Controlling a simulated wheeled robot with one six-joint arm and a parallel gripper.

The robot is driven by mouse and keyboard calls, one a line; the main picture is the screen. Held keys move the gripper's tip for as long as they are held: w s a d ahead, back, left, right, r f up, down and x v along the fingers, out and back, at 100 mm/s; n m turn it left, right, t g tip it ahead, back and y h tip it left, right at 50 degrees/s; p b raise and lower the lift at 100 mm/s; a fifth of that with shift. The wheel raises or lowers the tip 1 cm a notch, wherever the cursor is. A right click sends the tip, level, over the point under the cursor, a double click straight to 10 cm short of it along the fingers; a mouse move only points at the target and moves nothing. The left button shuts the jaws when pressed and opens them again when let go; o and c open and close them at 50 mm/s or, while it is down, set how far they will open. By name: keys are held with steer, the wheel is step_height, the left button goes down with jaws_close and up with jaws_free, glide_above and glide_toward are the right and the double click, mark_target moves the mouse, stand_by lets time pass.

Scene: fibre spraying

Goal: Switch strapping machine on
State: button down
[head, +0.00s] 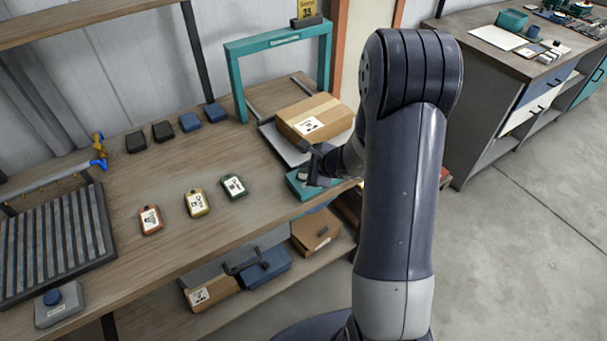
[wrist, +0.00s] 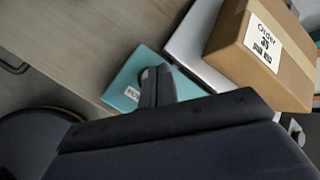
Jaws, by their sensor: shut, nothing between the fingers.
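The strapping machine is a teal arch (head: 235,72) on the workbench with a flat grey bed. A taped cardboard box (head: 318,112) lies on the bed under and in front of the arch; it also shows in the wrist view (wrist: 290,62). A teal control box (head: 298,184) sits at the bench's front right edge; in the wrist view (wrist: 122,92) part of a white label shows on it. My gripper (head: 311,180) is shut and empty, its tips down at the control box, also in the wrist view (wrist: 154,76). The fingers hide any button there; I cannot tell whether they touch it.
Three tagged devices, red (head: 150,220), yellow (head: 197,203) and green (head: 233,186), lie mid-bench. Several dark and blue blocks stand behind. A ribbed grey tray (head: 104,225) is at left, with a blue-button box (head: 58,304) in front. Bins fill the lower shelf.

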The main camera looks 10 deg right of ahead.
steer(key=shift+f, duration=0.15)
steer(key=shift+f+b, duration=0.35)
steer(key=shift+b, duration=0.4)
steer(key=shift+r, duration=0.5)
steer(key=shift+r+p, duration=2.35)
steer(key=shift+r, duration=0.7)
